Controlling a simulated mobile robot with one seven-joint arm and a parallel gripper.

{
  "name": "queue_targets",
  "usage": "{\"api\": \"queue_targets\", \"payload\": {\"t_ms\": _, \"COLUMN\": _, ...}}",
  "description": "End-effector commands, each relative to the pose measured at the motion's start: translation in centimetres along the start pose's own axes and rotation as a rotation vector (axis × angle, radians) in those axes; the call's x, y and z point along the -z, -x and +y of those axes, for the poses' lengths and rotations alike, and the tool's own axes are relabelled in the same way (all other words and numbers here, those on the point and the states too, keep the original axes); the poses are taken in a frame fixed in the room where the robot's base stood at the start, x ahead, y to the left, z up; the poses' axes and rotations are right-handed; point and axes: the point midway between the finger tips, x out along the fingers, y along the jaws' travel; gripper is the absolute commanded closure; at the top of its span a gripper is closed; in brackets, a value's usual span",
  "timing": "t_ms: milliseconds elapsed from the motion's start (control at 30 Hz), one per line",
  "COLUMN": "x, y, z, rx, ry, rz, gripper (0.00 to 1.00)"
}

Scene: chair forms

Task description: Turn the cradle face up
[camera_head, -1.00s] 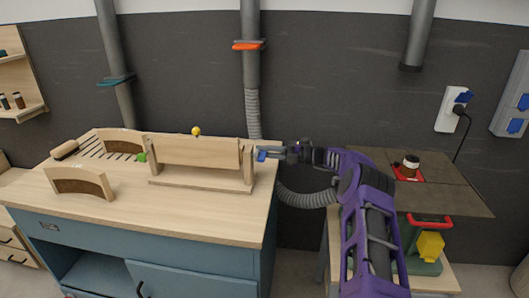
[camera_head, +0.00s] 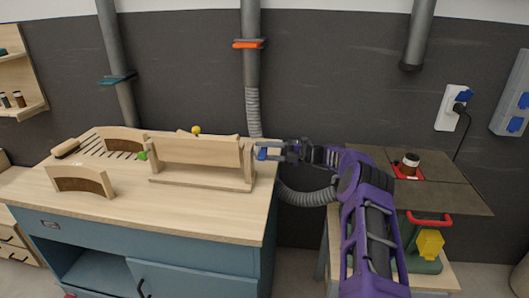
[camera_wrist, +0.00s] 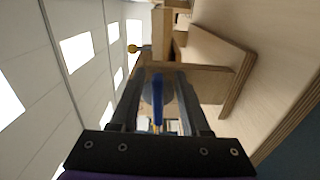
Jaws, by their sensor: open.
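The cradle (camera_head: 195,150) is a pale wooden trough-like panel. It hangs between end posts on a wooden stand near the bench's right end. A yellow knob (camera_head: 196,130) shows above its back edge and a green knob (camera_head: 142,155) at its left. A blue handle (camera_head: 262,154) sticks out at its right end. My gripper (camera_head: 275,152) is level with this handle, right of the stand. In the wrist view the blue handle (camera_wrist: 157,105) lies between my open fingers, with a gap on both sides. The cradle's inner face is largely hidden in the head view.
A curved wooden form (camera_head: 80,181) stands at the bench's front left, another (camera_head: 122,139) behind. A brush (camera_head: 66,149) lies near a slotted rack (camera_head: 100,149). The bench top (camera_head: 190,212) is clear in front of the stand. A side table (camera_head: 440,185) stands right.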

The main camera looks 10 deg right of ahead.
Motion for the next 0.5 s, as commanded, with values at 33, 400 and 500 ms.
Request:
{"api": "queue_targets", "payload": {"t_ms": 33, "x": -0.1, "y": 0.1, "z": 0.0, "rx": 0.0, "ry": 0.0, "rz": -0.002, "gripper": 0.54}}
{"api": "queue_targets", "payload": {"t_ms": 400, "x": -0.2, "y": 4.4, "z": -0.1, "rx": 0.001, "ry": 0.002, "rz": -0.009, "gripper": 0.54}}
{"api": "queue_targets", "payload": {"t_ms": 500, "x": -0.2, "y": 6.9, "z": -0.1, "rx": 0.0, "ry": 0.002, "rz": -0.008, "gripper": 0.54}}
